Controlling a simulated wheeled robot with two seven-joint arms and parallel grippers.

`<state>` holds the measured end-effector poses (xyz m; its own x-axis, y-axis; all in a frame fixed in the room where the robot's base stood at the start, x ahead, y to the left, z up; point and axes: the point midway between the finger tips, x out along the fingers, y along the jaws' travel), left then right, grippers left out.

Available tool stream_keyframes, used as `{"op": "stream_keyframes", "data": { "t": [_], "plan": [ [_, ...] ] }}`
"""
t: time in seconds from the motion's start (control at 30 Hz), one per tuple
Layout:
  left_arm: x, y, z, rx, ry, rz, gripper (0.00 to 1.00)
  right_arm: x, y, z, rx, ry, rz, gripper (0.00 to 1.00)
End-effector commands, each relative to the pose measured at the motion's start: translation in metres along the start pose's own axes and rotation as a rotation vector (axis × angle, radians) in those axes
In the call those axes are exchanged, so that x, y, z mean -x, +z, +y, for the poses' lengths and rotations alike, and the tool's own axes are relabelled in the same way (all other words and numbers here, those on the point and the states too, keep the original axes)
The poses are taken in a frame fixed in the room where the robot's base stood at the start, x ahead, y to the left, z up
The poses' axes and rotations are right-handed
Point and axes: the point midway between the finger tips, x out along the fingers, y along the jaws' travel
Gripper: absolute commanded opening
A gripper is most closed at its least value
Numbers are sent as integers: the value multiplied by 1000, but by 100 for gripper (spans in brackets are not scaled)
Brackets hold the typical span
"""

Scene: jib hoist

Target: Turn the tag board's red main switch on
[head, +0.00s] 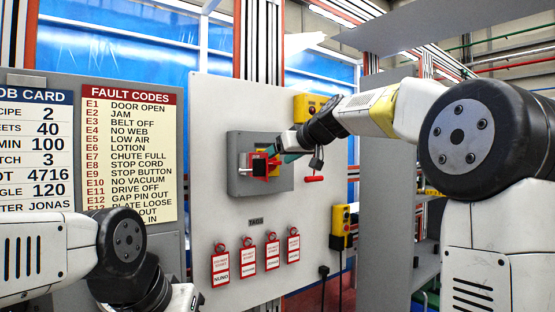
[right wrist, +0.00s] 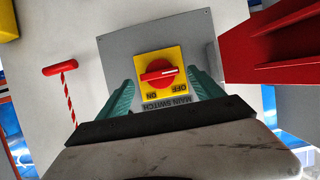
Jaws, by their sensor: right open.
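The tag board (head: 212,112) is a pale upright panel with a grey switch box (head: 240,184) on it. In the right wrist view, the red main switch knob (right wrist: 158,74) sits on a yellow plate (right wrist: 145,60) marked OFF and ON, upside down there. The knob lies crosswise, its white mark pointing right, on the OFF side. My right gripper (head: 276,157) is at the box; in its wrist view the teal fingers (right wrist: 160,95) are open, one on each side of the knob, with visible gaps. My left arm shows at lower left; its gripper is out of view.
A red part (right wrist: 270,45) juts out close beside the switch box. A red T-handle on a striped cord (right wrist: 60,69) hangs on the other side. Several red-framed tags (head: 221,267) hang below. Yellow button boxes (head: 340,220) are at the board's right edge.

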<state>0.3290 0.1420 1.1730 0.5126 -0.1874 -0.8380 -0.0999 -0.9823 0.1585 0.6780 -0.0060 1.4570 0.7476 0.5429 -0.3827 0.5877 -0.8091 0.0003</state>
Motion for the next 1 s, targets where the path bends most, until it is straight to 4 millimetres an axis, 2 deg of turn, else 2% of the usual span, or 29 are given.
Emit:
{"op": "stream_keyframes", "data": {
  "t": [0.27, 0.57, 1.0],
  "plan": [
    [0, 0, 0, 0, 0, 0, 36, -1, 0, 0, 0, 0, 0, 74],
    [0, 0, 0, 0, 0, 0, 36, -1, 0, 0, 0, 0, 0, 16],
    [0, 0, 0, 0, 0, 0, 36, -2, 1, 3, -95, -37, -1, 14]
  ]
}}
